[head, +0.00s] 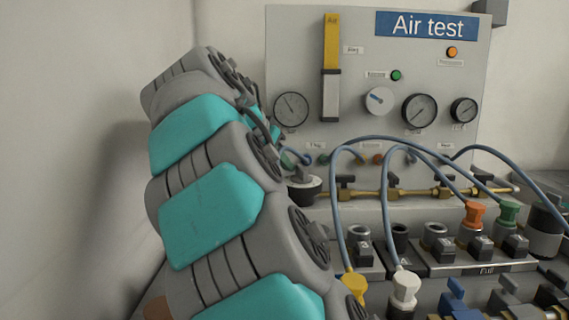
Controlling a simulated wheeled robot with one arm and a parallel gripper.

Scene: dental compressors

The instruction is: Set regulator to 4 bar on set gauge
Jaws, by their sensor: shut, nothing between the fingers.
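A grey panel (300,40) with a blue "Air test" sign (426,25) stands against the back wall. A white round knob (379,100) with a small dark mark sits mid-panel; it looks like the regulator, but its label is too small to read. A round gauge (419,110) is right of the knob, a smaller gauge (463,110) is farther right, and a pale gauge (291,108) is to the left. I cannot tell which is the set gauge, nor read their values. My grey and teal arm fills the left side. My gripper is hidden behind its links.
A yellow-topped vertical flow tube (331,70), a green light (396,75) and an orange light (452,52) are on the panel. Blue hoses (386,190) arch in front of its lower part. A brass manifold (425,192) and several coloured connectors crowd the bench below.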

